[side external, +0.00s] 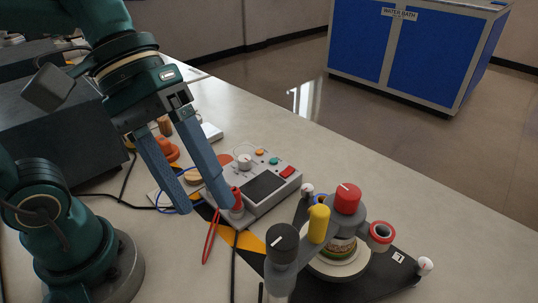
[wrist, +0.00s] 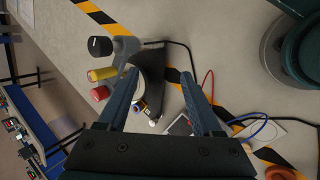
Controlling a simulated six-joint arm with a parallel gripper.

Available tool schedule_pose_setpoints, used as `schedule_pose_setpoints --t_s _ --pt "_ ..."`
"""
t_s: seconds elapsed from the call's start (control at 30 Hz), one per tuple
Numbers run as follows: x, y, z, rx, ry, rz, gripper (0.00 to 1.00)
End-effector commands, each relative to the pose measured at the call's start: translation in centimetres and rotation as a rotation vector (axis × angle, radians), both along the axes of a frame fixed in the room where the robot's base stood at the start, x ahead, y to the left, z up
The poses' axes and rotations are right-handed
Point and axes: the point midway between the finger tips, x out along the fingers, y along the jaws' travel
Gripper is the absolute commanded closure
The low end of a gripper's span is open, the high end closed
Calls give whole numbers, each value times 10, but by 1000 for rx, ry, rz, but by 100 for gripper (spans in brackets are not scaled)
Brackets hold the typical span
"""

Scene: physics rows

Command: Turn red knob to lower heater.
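A red knob (side external: 348,198) with a pale line on its top sits on a grey bracket of the dark-based apparatus (side external: 405,262) at the lower right of the side view. It also shows at the left of the wrist view (wrist: 98,94). A yellow knob (side external: 318,224) and a black knob (side external: 284,240) stand beside it. My gripper (side external: 205,206) is open and empty, pointing down, left of the apparatus by the grey control box. In the wrist view its two fingers (wrist: 159,74) are wide apart, with the red knob outside them to the left.
The grey control box (side external: 287,193) has a screen, buttons and a red plug, close to my right finger. Red, blue and black cables lie on the bench. Yellow-black tape (side external: 248,241) runs beside the box. A red-ringed part (side external: 381,235) sticks out right of the red knob.

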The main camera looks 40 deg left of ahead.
Motion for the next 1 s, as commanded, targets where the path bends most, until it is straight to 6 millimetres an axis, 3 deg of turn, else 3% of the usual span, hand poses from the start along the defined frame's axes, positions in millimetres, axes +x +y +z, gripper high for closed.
schedule_pose_setpoints --t_s 0.4,0.6,1.0 --pt "1 64 -25 377 -352 -106 33" --pt "6 90 -34 532 -447 -175 33" --pt "12 102 -36 607 -490 -225 33"
